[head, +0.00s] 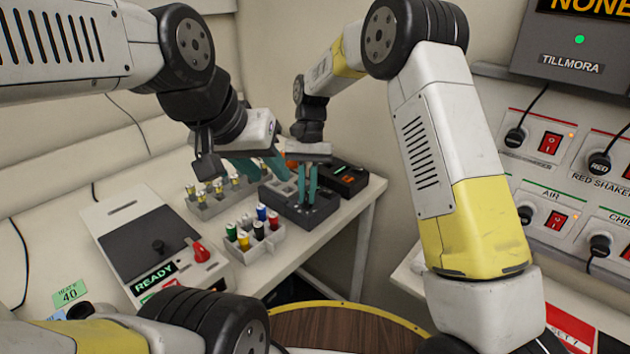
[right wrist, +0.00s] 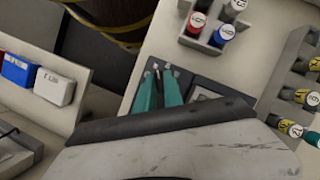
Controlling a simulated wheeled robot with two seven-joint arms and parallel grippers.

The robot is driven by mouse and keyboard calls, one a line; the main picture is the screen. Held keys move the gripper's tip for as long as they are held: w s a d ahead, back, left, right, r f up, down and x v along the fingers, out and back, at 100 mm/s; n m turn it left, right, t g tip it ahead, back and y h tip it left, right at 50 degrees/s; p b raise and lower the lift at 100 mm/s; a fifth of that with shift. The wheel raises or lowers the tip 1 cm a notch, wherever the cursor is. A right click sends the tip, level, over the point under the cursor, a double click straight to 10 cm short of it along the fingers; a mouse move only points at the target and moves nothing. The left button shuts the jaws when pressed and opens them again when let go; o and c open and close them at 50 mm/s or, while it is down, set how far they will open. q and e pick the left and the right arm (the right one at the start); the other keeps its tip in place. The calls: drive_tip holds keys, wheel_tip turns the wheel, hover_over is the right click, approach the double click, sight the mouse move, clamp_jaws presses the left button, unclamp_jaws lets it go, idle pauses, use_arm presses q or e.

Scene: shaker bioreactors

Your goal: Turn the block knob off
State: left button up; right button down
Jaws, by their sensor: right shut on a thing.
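A dark block unit (head: 322,208) stands on the side table, with square wells in its top. It also shows in the right wrist view (right wrist: 205,92). My right gripper (head: 307,203) points straight down onto this unit. Its teal fingers (right wrist: 160,72) are close together around a small part on top, which looks like the block knob. The fingers mostly hide that part, so I cannot tell its setting. My left gripper (head: 282,172) is above the table, left of the right one. Its teal fingers are apart and I see nothing between them.
A rack of capped tubes (head: 243,252) stands in front of the block, and a vial rack (head: 207,207) behind left. A black box (head: 352,182) is close on the right.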

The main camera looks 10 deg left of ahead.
drive_tip(key=n+h, duration=0.1)
drive_tip(key=n, duration=0.2)
drive_tip(key=n+h, duration=0.1)
drive_tip(key=n, duration=0.1)
drive_tip(key=shift+a+n+t, duration=0.2)
drive_tip(key=shift+n+t, duration=0.2)
drive_tip(key=n, duration=0.2)
drive_tip(key=n+t+h, duration=0.1)
drive_tip(key=n, duration=0.2)
drive_tip(key=shift+a+h, duration=0.1)
drive_tip(key=shift+h, duration=0.2)
drive_tip(key=shift+n, duration=0.3)
drive_tip(key=c, duration=1.5)
unclamp_jaws()
drive_tip(key=shift+s, duration=0.1)
drive_tip(key=shift+o, duration=0.2)
